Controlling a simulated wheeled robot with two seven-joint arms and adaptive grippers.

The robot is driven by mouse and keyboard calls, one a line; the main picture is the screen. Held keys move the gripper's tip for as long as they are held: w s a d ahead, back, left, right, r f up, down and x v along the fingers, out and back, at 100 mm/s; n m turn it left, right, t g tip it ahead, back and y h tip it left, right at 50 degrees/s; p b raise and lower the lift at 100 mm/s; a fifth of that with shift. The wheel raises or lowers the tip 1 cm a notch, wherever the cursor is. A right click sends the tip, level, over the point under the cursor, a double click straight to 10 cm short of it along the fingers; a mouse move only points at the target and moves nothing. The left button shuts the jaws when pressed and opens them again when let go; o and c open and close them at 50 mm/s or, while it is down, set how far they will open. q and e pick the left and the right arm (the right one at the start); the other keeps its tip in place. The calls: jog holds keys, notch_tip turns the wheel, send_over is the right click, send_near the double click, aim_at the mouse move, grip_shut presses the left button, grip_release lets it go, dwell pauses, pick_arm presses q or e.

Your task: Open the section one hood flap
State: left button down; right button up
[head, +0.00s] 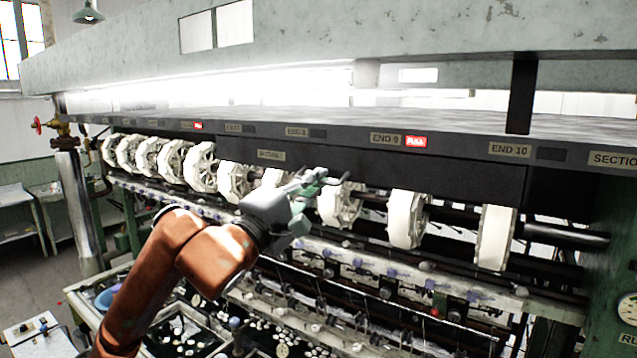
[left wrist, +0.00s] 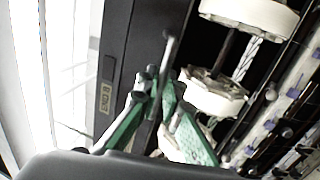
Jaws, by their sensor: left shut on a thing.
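The section one hood flap (head: 430,172) is a long dark panel hanging below the black label rail, with a small "SECTION 1" plate (head: 271,155) near its left end. In the left wrist view the dark panel (left wrist: 148,40) runs beside my fingers. A thin grey bar handle (left wrist: 169,52) stands at the panel and passes between the fingertips. My left gripper (head: 318,181) is at the flap's lower edge, shut on this handle; the fingers hide part of it. The green finger pads show in the left wrist view (left wrist: 152,88). My right gripper is in neither view.
White reels (head: 405,218) hang in a row under and behind the flap, close to my left gripper. The label rail above carries red "FULL" signs (head: 416,142). Basins and thread guides lie below. A green machine frame (head: 612,240) stands at the right.

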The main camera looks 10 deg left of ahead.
pick_arm(q)
jog(key=shift+s+a+r, duration=0.25)
jog(key=shift+s+r, duration=0.35)
jog(key=shift+s, duration=0.1)
notch_tip(320, 180, up, 8)
jog(key=s+p, duration=0.1)
jog(key=p, duration=0.4)
jog(key=shift+s+a, duration=0.2)
jog(key=shift+a, duration=0.05)
dwell(0.5)
jog(key=c, duration=2.2)
grip_release()
